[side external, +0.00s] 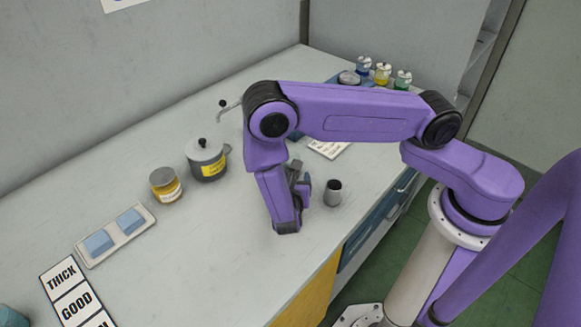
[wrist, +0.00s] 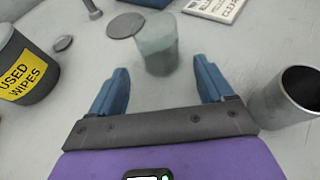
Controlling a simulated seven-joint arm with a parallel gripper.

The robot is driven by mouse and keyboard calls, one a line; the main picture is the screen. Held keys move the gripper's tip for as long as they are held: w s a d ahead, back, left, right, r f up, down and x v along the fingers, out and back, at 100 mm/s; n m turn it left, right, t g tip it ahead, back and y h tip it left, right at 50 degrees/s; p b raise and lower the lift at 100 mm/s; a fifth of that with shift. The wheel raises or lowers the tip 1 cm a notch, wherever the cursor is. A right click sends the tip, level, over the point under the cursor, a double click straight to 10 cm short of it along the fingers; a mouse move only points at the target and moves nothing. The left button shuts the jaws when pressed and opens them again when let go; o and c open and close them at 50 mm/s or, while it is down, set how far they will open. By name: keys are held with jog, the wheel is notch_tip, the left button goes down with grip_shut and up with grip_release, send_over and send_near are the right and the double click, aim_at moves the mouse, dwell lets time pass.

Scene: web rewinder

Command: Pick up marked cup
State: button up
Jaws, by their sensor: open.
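A pale grey-green cup (wrist: 157,46) stands upright on the table in the wrist view, ahead of and between my fingertips. I cannot make out a mark on it, and my arm seems to hide it in the side view. My gripper (wrist: 162,76) is open and empty, its two blue fingers spread wide and apart from the cup. In the side view my gripper (side external: 301,185) is low over the table. A grey metal cup (wrist: 288,97) with a dark inside stands to the right, outside the fingers; it also shows in the side view (side external: 333,194).
A dark pot labelled "USED WIPES" (wrist: 24,72) stands at left. A flat grey disc (wrist: 126,25) lies beside the pale cup, and a printed card (wrist: 216,7) lies behind. An amber jar (side external: 166,186) and a tray with blue blocks (side external: 116,236) are farther left.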

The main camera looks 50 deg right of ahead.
aim_at(290, 177)
jog(key=x, duration=0.4)
jog(key=shift+w+d, duration=0.25)
jog(key=shift+d, duration=0.1)
jog(key=c, duration=1)
jog(key=shift+c, duration=0.2)
